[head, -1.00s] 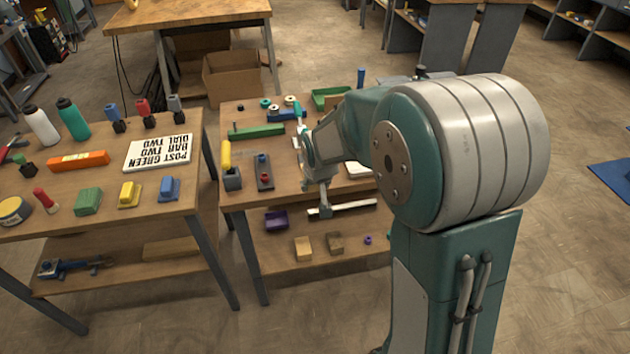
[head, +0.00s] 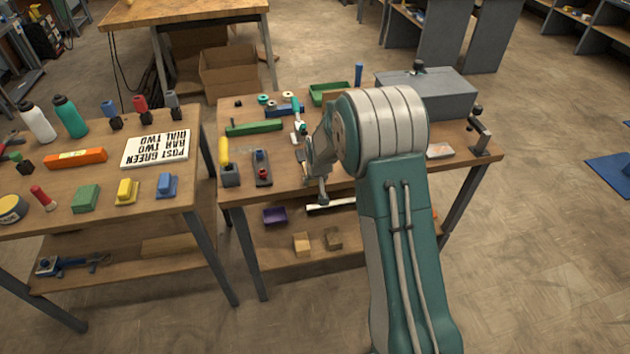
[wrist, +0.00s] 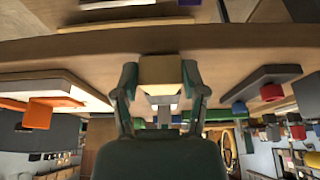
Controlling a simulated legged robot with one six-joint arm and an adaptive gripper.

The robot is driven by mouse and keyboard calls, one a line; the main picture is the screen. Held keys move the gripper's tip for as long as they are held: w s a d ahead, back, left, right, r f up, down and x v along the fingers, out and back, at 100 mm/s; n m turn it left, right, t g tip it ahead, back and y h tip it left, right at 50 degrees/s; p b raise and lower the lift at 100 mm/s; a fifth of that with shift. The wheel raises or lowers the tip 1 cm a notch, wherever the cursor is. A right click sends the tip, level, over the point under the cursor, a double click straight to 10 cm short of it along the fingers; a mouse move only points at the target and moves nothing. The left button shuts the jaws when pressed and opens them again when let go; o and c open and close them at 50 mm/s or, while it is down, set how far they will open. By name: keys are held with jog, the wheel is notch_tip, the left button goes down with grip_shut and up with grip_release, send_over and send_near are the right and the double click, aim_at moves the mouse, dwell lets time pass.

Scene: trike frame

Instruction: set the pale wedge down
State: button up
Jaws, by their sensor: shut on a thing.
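The pale wedge (wrist: 160,72) shows in the wrist view as a tan, wood-coloured block between the two fingertips. My gripper (wrist: 161,80) is shut on it, with a finger against each side. A broad wooden surface fills the upper part of that view, close to the wedge. I cannot tell whether the wedge touches it. In the head view my arm reaches over the front left of the middle table (head: 290,182). The wedge cannot be made out there, and my gripper is not clear beside the arm links.
On the middle table stand a green bar (head: 254,128), a yellow-topped post (head: 225,152), a dark plate with pegs (head: 262,170) and a grey box (head: 428,92). A purple tray (head: 275,216) and two tan blocks (head: 302,243) are on the lower shelf. A lettered sign (head: 157,150) lies on the left table.

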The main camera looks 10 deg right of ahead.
jog(key=shift+f, duration=0.25)
jog(key=o, duration=1)
jog(key=s+f+v, duration=0.1)
jog(key=s+v, duration=0.2)
jog(key=v, duration=1.9)
jog(key=s+r, duration=0.4)
jog(key=s, duration=0.8)
jog(key=s+r+t, duration=0.1)
jog(key=s+r, duration=0.3)
jog(key=s, duration=0.9)
jog(key=shift+s+r, duration=0.2)
jog(key=shift+s, duration=0.05)
